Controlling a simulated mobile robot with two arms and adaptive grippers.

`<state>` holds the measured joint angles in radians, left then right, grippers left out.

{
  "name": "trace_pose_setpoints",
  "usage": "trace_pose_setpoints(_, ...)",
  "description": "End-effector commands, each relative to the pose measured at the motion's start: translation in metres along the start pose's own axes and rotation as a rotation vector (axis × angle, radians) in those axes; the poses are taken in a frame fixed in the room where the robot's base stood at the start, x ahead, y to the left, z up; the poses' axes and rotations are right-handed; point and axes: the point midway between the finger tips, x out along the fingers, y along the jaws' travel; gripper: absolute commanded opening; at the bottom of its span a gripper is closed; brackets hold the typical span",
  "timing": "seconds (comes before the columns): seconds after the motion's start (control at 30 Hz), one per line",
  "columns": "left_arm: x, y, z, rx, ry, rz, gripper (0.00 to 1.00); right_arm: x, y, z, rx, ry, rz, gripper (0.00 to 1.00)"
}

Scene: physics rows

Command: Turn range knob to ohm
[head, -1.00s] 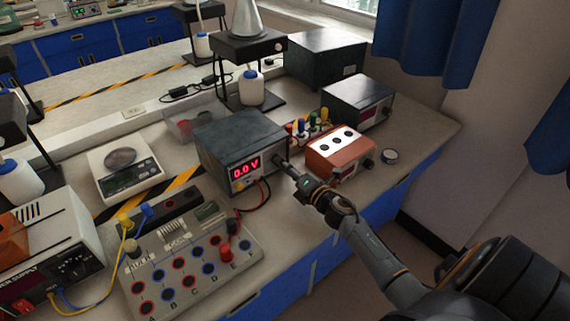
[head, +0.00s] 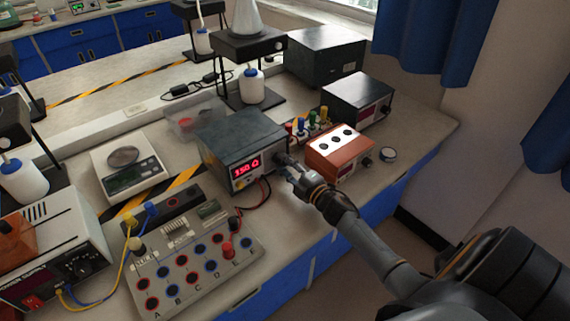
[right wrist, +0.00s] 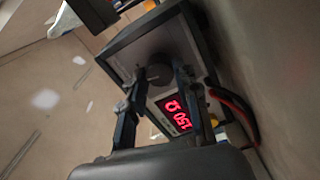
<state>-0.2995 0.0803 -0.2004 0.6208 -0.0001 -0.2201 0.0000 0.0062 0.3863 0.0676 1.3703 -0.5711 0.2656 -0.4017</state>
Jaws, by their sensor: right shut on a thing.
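The meter (head: 240,137) is a dark grey box on the bench, its front facing me. Its red display (head: 246,170) reads 150 Ω; it also shows, rotated, in the right wrist view (right wrist: 173,113). The range knob (right wrist: 158,72) is dark and round, on the front panel beside the display. My right gripper (head: 284,162) is at the panel's right side, shut on the knob. In the right wrist view its two fingers (right wrist: 157,82) stand on either side of the knob. In the head view the fingers largely hide the knob. My left gripper is not in view.
Red and black leads (head: 262,192) hang from the meter's front. An orange box (head: 338,155) stands close on the right of my gripper. A terminal board (head: 195,262) lies in front, with a scale (head: 130,168) and power supply (head: 50,245) to the left.

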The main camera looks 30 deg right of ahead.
Motion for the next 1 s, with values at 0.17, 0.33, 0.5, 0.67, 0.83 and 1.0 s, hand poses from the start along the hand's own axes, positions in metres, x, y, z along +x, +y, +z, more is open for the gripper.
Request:
trace_pose_setpoints(0.17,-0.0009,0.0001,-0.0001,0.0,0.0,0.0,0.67,-0.0002,-0.0006,0.0004,0.022,-0.001,-0.001,0.0)
trace_pose_setpoints(0.33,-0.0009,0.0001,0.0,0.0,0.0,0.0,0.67,-0.0002,-0.0008,0.0005,0.026,-0.001,-0.001,0.0)
trace_pose_setpoints(0.5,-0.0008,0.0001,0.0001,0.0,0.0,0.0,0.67,-0.0003,-0.0008,0.0005,0.026,-0.001,-0.002,0.0)
trace_pose_setpoints(0.67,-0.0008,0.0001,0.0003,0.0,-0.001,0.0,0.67,-0.0003,-0.0008,0.0005,0.025,-0.001,-0.002,0.54)
trace_pose_setpoints(0.83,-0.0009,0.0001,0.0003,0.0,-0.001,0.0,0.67,-0.0002,-0.0005,0.0004,0.025,-0.001,-0.001,0.54)
trace_pose_setpoints(1.0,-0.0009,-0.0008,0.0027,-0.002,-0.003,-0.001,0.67,-0.0021,-0.0006,0.0003,0.025,0.0,-0.001,0.54)
